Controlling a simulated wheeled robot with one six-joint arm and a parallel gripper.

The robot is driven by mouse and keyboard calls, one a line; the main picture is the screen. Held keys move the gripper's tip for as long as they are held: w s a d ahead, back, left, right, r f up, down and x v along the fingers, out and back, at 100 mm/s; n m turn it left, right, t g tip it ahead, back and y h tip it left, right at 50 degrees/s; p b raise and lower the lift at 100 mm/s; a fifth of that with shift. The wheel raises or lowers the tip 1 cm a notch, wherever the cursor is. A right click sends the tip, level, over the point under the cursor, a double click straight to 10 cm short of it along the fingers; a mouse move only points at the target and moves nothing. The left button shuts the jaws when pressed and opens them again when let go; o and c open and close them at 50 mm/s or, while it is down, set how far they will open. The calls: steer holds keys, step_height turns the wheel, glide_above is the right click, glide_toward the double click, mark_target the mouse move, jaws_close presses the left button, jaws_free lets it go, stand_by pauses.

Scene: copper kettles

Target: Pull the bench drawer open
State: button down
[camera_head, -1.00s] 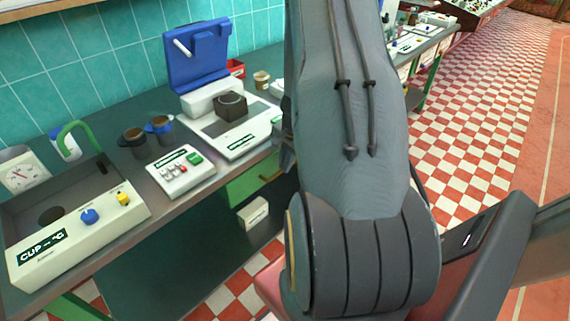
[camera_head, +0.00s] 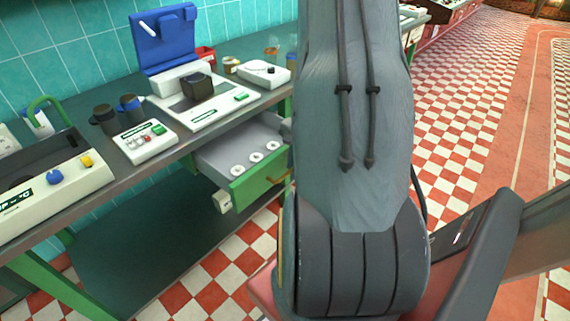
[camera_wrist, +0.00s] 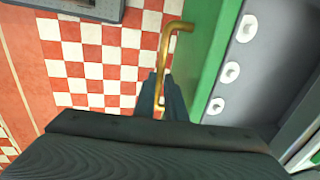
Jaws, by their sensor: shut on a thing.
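The bench drawer (camera_head: 237,150) stands pulled out from under the bench top. It has a green front (camera_head: 260,180) and a grey inside with several white rings lying in it. A brass bar handle (camera_wrist: 166,52) is on the green front in the wrist view. My gripper (camera_wrist: 162,92) is shut on the handle, with its fingers on either side of the bar's near part. In the head view my arm hides the gripper and most of the handle.
The bench top (camera_head: 75,200) carries a white unit with a blue lid (camera_head: 165,38), a small keypad box (camera_head: 145,142), dark cups and a heater with knobs (camera_head: 50,190). A white box (camera_head: 222,201) sits below the drawer. Checkered floor to the right is clear.

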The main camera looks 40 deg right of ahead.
steer(key=shift+s+d+b, duration=0.15)
steer(key=shift+s+b, duration=0.35)
steer(key=shift+s, duration=0.7)
steer(key=c, duration=1.8)
jaws_free()
steer(key=r, duration=0.2)
steer(key=s+r, duration=0.1)
steer(key=r, duration=0.2)
steer(key=r+p, duration=0.1)
steer(key=r, duration=0.1)
steer(key=shift+s+r, duration=0.2)
steer(key=shift+r, duration=0.15)
